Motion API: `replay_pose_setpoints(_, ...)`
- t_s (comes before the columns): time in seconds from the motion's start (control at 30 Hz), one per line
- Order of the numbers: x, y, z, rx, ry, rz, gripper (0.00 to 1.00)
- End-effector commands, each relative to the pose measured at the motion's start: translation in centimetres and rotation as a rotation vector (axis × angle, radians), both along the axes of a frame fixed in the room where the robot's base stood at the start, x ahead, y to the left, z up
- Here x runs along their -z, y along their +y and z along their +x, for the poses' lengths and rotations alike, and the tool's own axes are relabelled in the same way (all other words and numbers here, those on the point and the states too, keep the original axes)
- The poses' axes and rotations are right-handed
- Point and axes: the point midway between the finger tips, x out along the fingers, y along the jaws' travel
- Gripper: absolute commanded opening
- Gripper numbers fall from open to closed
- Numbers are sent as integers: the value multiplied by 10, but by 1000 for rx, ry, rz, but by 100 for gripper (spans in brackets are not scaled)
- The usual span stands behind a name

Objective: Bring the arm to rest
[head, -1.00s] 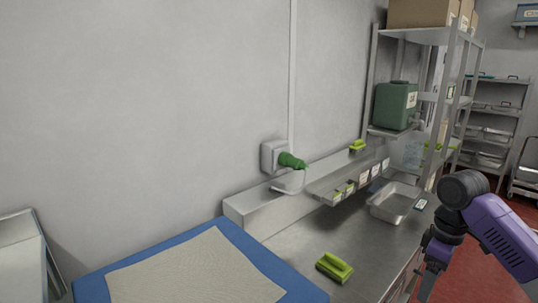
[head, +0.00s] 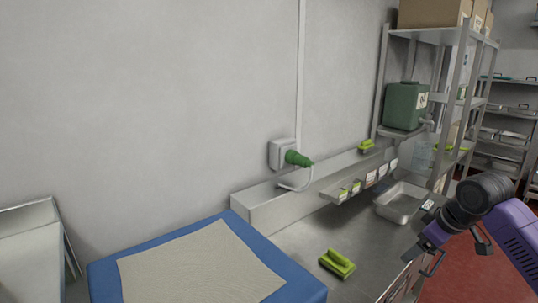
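My arm shows at the lower right of the head view as purple and dark links. My gripper (head: 428,258) is at its lower left end, over the right front edge of the steel counter (head: 300,240). It is small and partly dark against the counter edge, and I see nothing clearly held in it. Whether its fingers are apart or together is hard to make out.
A green-yellow brush (head: 337,264) lies on the counter. A steel pan (head: 401,203) stands near my arm. A blue board with a beige cloth (head: 200,265) is at the left. A green plug (head: 298,159) sits in a wall socket. Shelving with a green canister (head: 405,105) rises behind.

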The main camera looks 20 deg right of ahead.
Motion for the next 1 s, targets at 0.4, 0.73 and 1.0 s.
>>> replay_pose_setpoints(0.4,-51,102,96,50,-682,152,85)
replay_pose_setpoints(0.73,-70,183,79,190,-1099,328,85)
replay_pose_setpoints(1.0,-51,229,15,327,-1280,396,85)
